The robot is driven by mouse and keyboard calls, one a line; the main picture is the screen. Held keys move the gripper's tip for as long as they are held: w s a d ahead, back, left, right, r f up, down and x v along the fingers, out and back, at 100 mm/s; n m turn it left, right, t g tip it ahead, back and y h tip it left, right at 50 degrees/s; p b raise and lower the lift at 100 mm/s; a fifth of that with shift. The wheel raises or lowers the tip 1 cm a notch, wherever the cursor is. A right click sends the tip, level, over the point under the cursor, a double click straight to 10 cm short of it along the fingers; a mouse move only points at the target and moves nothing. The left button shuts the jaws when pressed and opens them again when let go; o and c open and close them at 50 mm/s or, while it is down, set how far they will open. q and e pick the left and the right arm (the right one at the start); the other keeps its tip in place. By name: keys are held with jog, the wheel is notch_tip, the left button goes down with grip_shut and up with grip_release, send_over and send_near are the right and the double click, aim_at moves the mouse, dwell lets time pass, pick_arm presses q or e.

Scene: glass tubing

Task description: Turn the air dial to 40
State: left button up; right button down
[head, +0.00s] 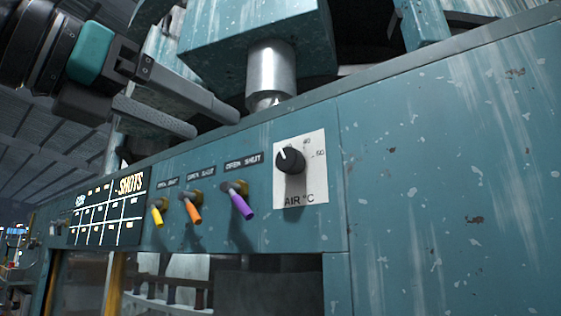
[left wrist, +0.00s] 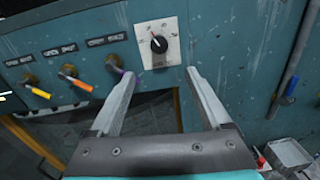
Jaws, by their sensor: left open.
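The air dial is a black round knob (head: 290,160) on a white plate (head: 314,184) marked "AIR °C", set in a teal panel. The knob also shows in the left wrist view (left wrist: 158,44). My left gripper (head: 213,123) is open and empty, up and to the left of the dial in the head view. In the left wrist view the gripper (left wrist: 160,77) has its fingers apart, below the dial and not touching it. My right gripper is not in view.
Yellow (head: 156,216), orange (head: 193,212) and purple (head: 240,204) levers stick out left of the dial under "OPEN SHUT" labels. A "SHOTS" board (head: 105,210) hangs further left. A dark opening lies below the levers. The panel right of the dial is bare.

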aim_at(285, 158)
pick_arm(q)
jog(key=p+x, duration=0.5)
jog(key=x, duration=0.9)
jog(key=shift+w+d+r+p, duration=0.1)
jog(key=shift+w+d+p, duration=0.15)
jog(key=shift+w+p, duration=0.1)
jog(key=shift+s, duration=0.1)
grip_shut()
